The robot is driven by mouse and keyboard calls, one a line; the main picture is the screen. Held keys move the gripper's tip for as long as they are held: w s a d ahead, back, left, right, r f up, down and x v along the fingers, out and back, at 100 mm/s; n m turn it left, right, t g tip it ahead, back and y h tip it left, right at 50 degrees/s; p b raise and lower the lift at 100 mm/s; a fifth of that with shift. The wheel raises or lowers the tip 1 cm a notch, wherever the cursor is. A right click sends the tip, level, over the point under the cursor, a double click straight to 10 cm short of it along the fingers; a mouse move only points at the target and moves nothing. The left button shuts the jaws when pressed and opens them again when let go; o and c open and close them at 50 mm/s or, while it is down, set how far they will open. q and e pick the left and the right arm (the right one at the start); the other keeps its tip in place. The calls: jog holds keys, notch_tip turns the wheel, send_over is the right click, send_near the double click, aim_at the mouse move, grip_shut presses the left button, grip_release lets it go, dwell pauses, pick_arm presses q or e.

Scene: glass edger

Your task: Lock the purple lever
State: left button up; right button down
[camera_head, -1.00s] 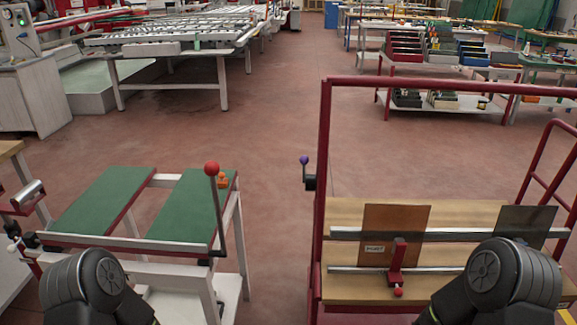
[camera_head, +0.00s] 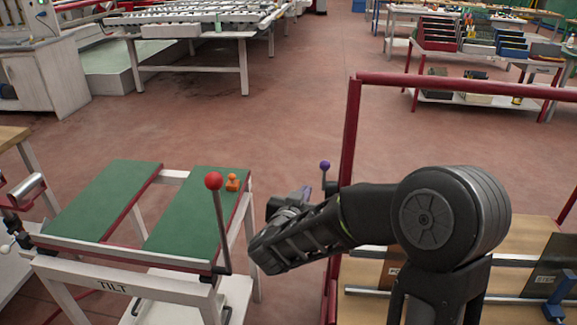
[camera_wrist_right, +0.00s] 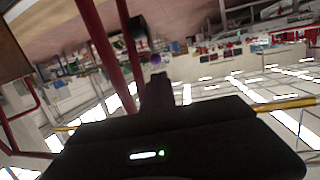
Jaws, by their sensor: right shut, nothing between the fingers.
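The purple lever (camera_head: 325,166) has a round purple knob on a short upright stem, on the red frame's left post. My right arm reaches leftward across the head view. My right gripper (camera_head: 304,193) is shut and empty, left of and a little below the lever in that view. In the right wrist view the knob (camera_wrist_right: 155,60) shows just beyond the shut fingers (camera_wrist_right: 160,88), beside a black mount (camera_wrist_right: 132,38). I cannot tell whether they touch. My left gripper is not in view.
A red-knobbed lever (camera_head: 214,182) stands on the green-topped tilt table (camera_head: 105,284) at left, near an orange piece (camera_head: 232,183). The red frame (camera_head: 350,140) rises beside my right arm. A blue clamp (camera_head: 556,298) sits at lower right. Floor behind is open.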

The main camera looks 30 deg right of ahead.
aim_at(324, 167)
jog(key=shift+s+d+r+n+h, duration=0.25)
jog(key=shift+s+d+n+h, duration=0.05)
jog(key=shift+s, duration=0.05)
jog(key=p+x, duration=0.1)
jog(key=x, duration=1.3)
jog(key=shift+f, duration=0.15)
